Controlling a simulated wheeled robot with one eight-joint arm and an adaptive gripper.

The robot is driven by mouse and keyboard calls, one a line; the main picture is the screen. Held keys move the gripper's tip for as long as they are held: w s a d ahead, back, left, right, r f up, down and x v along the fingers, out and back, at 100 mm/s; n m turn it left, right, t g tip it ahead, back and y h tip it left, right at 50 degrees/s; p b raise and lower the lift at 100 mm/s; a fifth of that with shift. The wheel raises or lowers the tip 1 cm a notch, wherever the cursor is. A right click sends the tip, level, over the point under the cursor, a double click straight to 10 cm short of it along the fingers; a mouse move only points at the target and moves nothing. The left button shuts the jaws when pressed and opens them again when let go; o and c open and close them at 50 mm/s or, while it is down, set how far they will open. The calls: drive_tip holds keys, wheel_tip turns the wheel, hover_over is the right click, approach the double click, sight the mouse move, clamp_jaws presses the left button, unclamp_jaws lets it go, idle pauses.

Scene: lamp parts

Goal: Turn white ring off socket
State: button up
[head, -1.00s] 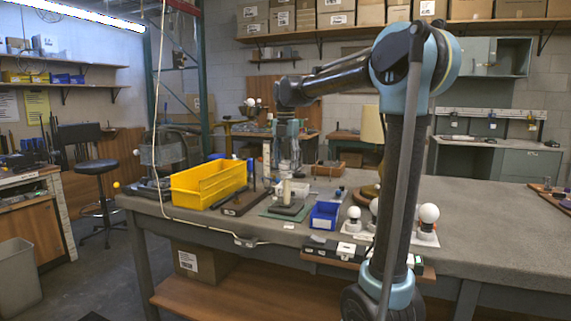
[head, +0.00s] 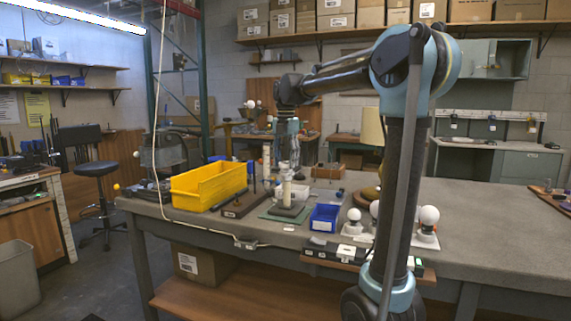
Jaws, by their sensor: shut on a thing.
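The pale, upright socket (head: 286,194) stands on a dark base (head: 289,210) on a green mat (head: 268,216) at the table's front, left of the blue bin. My gripper (head: 287,174) points straight down over the socket and is shut at its top. The white ring is too small to make out apart from the socket and the fingers; the grip is at the height where it would sit.
A yellow bin (head: 208,186) and a dark wooden tray (head: 239,206) stand to the left. A small blue bin (head: 324,217) is close on the right, with white bulbs (head: 429,215) beyond it. The table's right side is mostly bare.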

drive_tip(key=shift+r, duration=0.35)
idle(0.3)
drive_tip(key=shift+r, duration=1.5)
drive_tip(key=shift+r, duration=2)
